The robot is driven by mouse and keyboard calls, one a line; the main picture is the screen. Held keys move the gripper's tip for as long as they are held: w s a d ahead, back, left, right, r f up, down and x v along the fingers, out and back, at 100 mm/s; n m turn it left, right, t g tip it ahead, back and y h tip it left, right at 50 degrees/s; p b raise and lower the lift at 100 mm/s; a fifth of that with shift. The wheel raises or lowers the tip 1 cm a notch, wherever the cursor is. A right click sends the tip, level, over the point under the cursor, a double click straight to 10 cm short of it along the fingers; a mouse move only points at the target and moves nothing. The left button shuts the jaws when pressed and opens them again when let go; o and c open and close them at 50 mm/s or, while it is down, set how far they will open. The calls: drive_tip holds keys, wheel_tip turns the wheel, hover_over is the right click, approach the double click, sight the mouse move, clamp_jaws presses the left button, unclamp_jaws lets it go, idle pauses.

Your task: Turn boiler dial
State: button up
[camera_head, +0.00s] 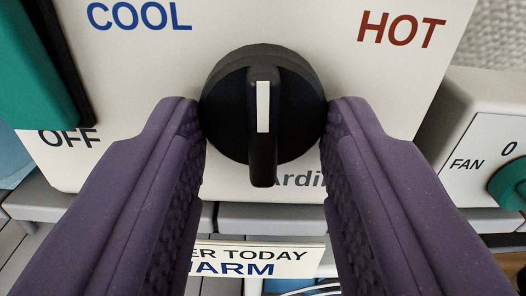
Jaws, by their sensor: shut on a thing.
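The boiler dial (287,118) is a round black knob with a raised bar and a white pointer mark. It sits on a cream panel (240,30) and its white mark points straight up, between blue COOL at the left and red HOT at the right. My gripper (264,118) has two purple textured fingers, one on each side of the dial. The fingers are shut on the dial's rim at left and right. Dark lettering below the dial is partly covered by the dial and right finger.
A teal part with a dark edge (35,70) stands at the upper left. A separate cream box with a FAN label and teal knob (510,184) is at the right. A sign (262,256) with partly hidden words sits below the panel, between the fingers.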

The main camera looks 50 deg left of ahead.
drive_tip(key=shift+m, duration=0.3)
drive_tip(key=o, duration=1)
drive_tip(key=shift+o, duration=0.2)
drive_tip(key=p+v, duration=0.2)
drive_tip(key=v, duration=0.6)
drive_tip(key=shift+a, duration=0.1)
